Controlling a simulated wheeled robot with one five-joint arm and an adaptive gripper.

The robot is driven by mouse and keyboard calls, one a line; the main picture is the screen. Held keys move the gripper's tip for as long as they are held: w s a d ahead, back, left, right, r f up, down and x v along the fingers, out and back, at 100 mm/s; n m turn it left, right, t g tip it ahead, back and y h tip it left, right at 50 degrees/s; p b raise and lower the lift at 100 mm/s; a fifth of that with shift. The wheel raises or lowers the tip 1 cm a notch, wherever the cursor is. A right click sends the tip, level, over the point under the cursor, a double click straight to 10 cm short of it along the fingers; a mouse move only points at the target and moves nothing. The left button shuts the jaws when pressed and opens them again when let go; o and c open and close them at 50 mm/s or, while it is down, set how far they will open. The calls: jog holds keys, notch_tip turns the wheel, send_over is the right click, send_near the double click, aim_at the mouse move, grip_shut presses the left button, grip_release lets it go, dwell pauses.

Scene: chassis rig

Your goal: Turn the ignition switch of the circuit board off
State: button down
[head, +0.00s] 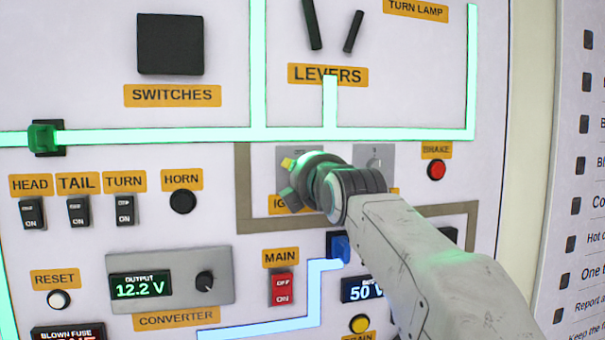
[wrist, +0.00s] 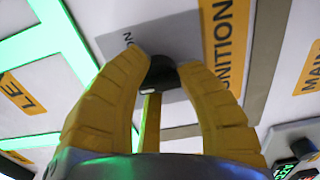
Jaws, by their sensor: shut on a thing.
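The ignition switch is a black knob (wrist: 163,73) on a grey plate (wrist: 180,32) beside the orange IGNITION label (wrist: 228,40) in the wrist view. My gripper (wrist: 170,72) has its two yellow fingers shut on the knob, one on each side. In the head view my gripper (head: 288,165) reaches the grey ignition plate (head: 287,152) from the right. My wrist and arm hide the knob and most of its label there. Part of an "ON" mark shows on the plate in the wrist view, and the knob's exact setting cannot be told.
Right of my wrist is another grey plate (head: 376,158), with a red BRAKE button (head: 436,170) beyond it. A blue switch (head: 340,247) sits close under my wrist. The red MAIN switch (head: 282,289) and converter panel (head: 170,282) are lower left. Levers (head: 312,25) stick out above.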

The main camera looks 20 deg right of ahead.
jog(key=shift+r, duration=0.2)
jog(key=c, duration=1.2)
grip_release()
jog(key=shift+c, duration=0.2)
jog(key=o, duration=0.4)
jog(key=shift+a+f, duration=0.1)
jog(key=shift+f, duration=0.05)
jog(key=s, duration=1.2)
